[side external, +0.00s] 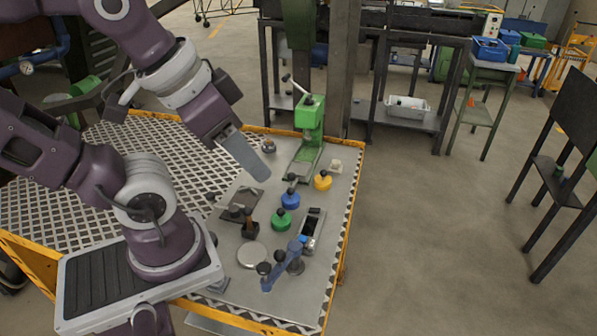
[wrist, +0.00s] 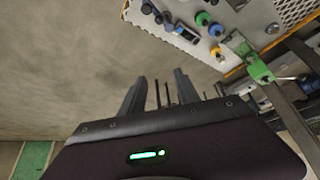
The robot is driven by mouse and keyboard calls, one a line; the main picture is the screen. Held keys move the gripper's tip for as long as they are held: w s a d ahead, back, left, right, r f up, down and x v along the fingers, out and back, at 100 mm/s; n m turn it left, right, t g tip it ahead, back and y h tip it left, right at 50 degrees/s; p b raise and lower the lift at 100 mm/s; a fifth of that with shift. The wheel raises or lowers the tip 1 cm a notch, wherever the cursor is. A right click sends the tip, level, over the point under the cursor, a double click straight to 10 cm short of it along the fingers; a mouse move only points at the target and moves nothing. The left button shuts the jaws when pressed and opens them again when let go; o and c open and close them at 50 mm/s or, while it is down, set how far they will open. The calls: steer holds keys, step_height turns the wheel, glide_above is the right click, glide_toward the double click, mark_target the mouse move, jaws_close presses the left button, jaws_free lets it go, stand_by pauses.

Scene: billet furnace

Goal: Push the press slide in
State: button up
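The green press (side external: 309,118) stands at the back right of the metal worktable, with a lever at its top. Its low green base, with a grey slide plate (side external: 301,165), reaches toward the front; how far the slide is out is too small to tell. The press also shows at the right of the wrist view (wrist: 259,70). My gripper (side external: 262,174) is in the air to the left of the press, apart from it, pointing down and right. In the wrist view its two fingers (wrist: 160,88) stand apart with nothing held between them.
Near the press are a yellow knob (side external: 323,181), a blue knob (side external: 290,199), a green knob (side external: 281,221) and a pale block (side external: 336,166). A grey tray (side external: 313,230), a round disc (side external: 251,255) and a blue lever part (side external: 283,266) lie nearer the front. A post (side external: 343,70) rises behind the table.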

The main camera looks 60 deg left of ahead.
steer(key=shift+o, duration=0.4)
steer(key=shift+o, duration=0.5)
steer(key=shift+w+r, duration=0.1)
steer(key=shift+w, duration=0.15)
steer(key=w+a+n+g, duration=0.1)
steer(key=w+a+n, duration=0.15)
steer(key=w, duration=0.45)
steer(key=n+g+y, duration=0.2)
steer(key=n+g, duration=0.2)
steer(key=g, duration=0.1)
glide_above(292, 173)
steer(key=w+d, duration=0.1)
steer(key=d, duration=0.2)
step_height(292, 173, down, 22)
steer(key=shift+g, duration=0.4)
steer(key=x, duration=0.6)
steer(key=a+x, duration=0.1)
steer(key=x, duration=0.3)
steer(key=shift+r, duration=0.1)
